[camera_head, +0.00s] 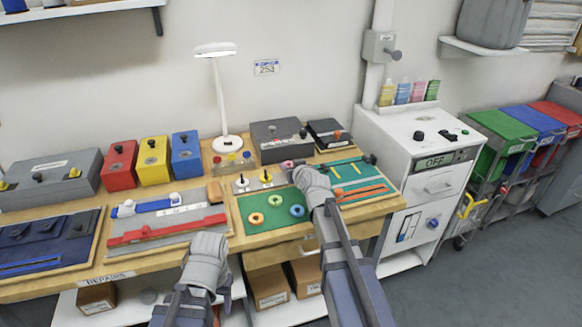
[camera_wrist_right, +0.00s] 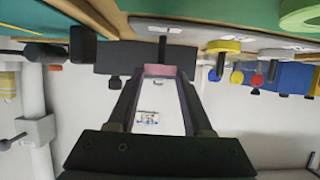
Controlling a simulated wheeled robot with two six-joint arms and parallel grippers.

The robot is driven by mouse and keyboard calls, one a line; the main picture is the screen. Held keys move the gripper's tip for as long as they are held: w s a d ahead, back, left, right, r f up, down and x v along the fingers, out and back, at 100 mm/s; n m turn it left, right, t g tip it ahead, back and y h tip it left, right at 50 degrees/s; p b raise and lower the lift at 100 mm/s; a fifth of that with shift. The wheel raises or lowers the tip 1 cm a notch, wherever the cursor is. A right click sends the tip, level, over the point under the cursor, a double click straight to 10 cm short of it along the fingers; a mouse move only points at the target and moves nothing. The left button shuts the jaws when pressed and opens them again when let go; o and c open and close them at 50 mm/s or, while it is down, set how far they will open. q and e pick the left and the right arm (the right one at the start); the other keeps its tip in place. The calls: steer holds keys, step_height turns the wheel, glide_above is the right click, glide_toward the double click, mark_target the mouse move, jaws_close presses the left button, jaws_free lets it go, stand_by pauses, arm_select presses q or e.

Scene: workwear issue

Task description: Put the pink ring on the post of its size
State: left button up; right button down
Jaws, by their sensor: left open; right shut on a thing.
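The third post is hidden by my right gripper in the head view. My left gripper (camera_head: 207,243) is open and empty near the table's front edge.
A lamp (camera_head: 228,142) and a dark grey box (camera_head: 268,155) stand behind. A tool board (camera_head: 355,172) lies to the right.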

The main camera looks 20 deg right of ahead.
jaws_free()
stand_by(0.5)
steer(key=shift+r, duration=0.1)
step_height(320, 180, up, 7)
steer(key=p, duration=0.7)
stand_by(0.5)
